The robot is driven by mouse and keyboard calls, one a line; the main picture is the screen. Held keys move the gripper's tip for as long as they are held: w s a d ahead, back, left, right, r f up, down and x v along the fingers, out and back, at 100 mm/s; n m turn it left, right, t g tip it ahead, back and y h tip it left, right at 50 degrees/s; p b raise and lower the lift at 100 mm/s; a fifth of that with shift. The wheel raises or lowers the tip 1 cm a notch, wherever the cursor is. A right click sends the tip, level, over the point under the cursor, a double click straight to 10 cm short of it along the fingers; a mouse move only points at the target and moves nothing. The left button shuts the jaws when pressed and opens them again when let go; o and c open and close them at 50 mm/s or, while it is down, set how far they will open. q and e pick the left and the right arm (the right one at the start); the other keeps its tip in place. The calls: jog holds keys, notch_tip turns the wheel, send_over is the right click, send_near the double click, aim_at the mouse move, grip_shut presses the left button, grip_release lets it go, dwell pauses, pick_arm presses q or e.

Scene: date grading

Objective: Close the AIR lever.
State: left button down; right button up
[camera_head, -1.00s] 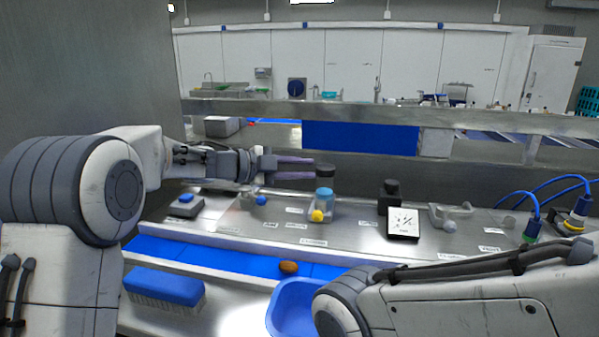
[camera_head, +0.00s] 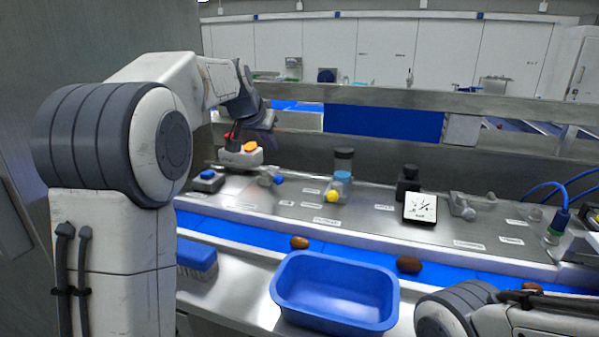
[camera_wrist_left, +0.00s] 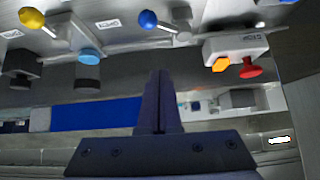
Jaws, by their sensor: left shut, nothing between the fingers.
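Several ball-ended levers stand on the steel panel; I cannot read which label says AIR. The blue-ball lever (camera_head: 279,180) is nearest my left gripper and also shows in the left wrist view (camera_wrist_left: 148,19). A pale-ball lever (camera_head: 469,213) is further right. My left gripper (camera_head: 264,143) is above the panel's left back part, its fingers (camera_wrist_left: 158,78) together and empty, apart from the levers. My right gripper is out of view; only its arm shows.
A box with an orange and a red button (camera_head: 240,156) stands close to the left gripper. A blue bin (camera_head: 335,316) stands in front of the blue belt, which carries dates.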

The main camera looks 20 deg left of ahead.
pick_arm(q)
jog(key=shift+w+d+f, duration=0.2)
jog(key=shift+d+f, duration=0.2)
jog(key=p+x, duration=0.3)
jog(key=x, duration=0.6)
jog(key=shift+d+f, duration=0.15)
jog(key=shift+d, duration=0.05)
jog(key=shift+s+a+p, duration=0.15)
jog(key=shift+s+p, duration=0.15)
jog(key=shift+s, duration=0.9)
jog(key=shift+s+f, duration=0.35)
jog(key=shift+s, duration=0.45)
